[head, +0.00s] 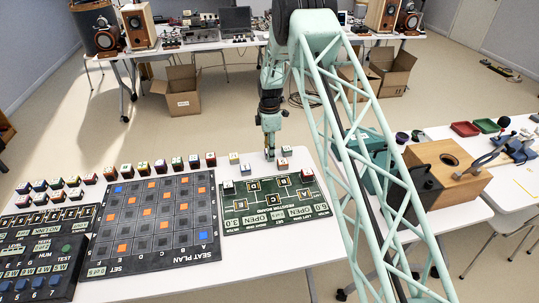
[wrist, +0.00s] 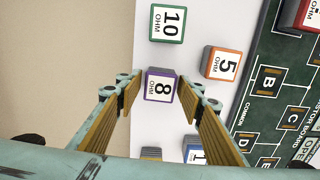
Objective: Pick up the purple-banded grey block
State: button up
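The purple-banded grey block (wrist: 160,87), marked 8 OHM, stands on the white table near its edge in the wrist view. My gripper (wrist: 160,80) is open, with one finger on each side of this block. A gap shows between the block and each finger, so it is not gripped. In the head view my gripper (head: 270,153) points down over the table, just behind the green-black resistor board (head: 240,223). I cannot clearly make out the purple-banded block there.
A green-banded 10 block (wrist: 167,22), an orange-banded 5 block (wrist: 222,63) and a blue-banded block (wrist: 197,151) stand close by. The seat plan board (head: 150,262) lies left of the resistor board. A wooden box (head: 447,172) stands on the right.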

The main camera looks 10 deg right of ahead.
jog(key=c, duration=0.7)
jog(key=shift+o, duration=0.2)
jog(key=shift+r, duration=0.25)
jog(key=shift+r, duration=1.45)
jog(key=shift+s+r, duration=0.15)
jog(key=shift+s, duration=0.05)
jog(key=s, duration=0.5)
jog(key=s+r, duration=0.1)
jog(key=s, duration=0.4)
jog(key=s+a+p, duration=0.1)
jog(key=s, duration=0.4)
jog(key=shift+s+r, duration=0.2)
jog(key=shift+s, duration=0.1)
